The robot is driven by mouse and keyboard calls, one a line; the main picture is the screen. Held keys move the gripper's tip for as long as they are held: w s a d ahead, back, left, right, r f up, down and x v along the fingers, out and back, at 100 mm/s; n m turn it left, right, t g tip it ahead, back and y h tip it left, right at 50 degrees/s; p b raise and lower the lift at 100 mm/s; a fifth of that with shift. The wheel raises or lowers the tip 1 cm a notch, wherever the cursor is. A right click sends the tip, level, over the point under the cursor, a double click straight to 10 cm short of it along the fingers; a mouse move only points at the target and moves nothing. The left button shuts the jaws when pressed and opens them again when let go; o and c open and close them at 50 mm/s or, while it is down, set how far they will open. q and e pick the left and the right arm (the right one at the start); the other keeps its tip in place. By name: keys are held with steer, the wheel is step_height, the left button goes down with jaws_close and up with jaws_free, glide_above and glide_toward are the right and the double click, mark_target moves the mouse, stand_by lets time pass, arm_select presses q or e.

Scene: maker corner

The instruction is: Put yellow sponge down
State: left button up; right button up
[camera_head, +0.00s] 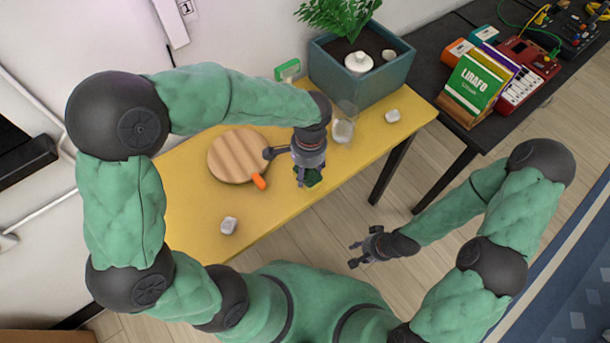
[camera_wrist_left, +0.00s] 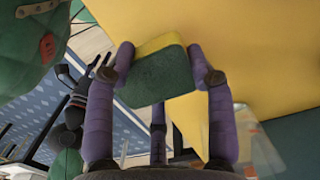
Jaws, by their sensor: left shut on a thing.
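The sponge is a small block with a yellow side and a dark green scouring side. It shows in the left wrist view (camera_wrist_left: 157,77) and, partly hidden, in the head view (camera_head: 313,178). My left gripper (camera_head: 302,180) is shut on it, one fingertip at each end, at the front edge of the yellow table (camera_head: 190,215). I cannot tell whether the sponge touches the tabletop. My right gripper (camera_head: 356,253) is open and empty, over the floor in front of the table.
A clear glass (camera_head: 343,128) and a blue planter (camera_head: 365,83) stand behind. Small white lumps lie at the front left (camera_head: 229,225) and right (camera_head: 392,116). The front left tabletop is mostly clear.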

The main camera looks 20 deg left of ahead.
mark_target(305, 175)
arm_select(q)
steer(key=shift+w+a+f+b, duration=0.15)
steer(key=shift+f+b, duration=0.2)
steer(key=shift+f, duration=0.6)
steer(key=shift+w+a+f+b, duration=0.15)
steer(key=shift+f+b, duration=0.2)
steer(key=shift+f, duration=0.6)
steer(key=shift+d+f, duration=0.1)
steer(key=o, duration=1)
steer(key=shift+o, duration=0.2)
steer(key=r+p, duration=0.1)
steer(key=r, duration=0.2)
steer(key=r+p, duration=0.1)
steer(key=r, duration=0.3)
steer(key=r+p, duration=0.2)
steer(key=r, duration=0.2)
steer(key=shift+w+d, duration=0.25)
steer(key=shift+r, duration=0.6)
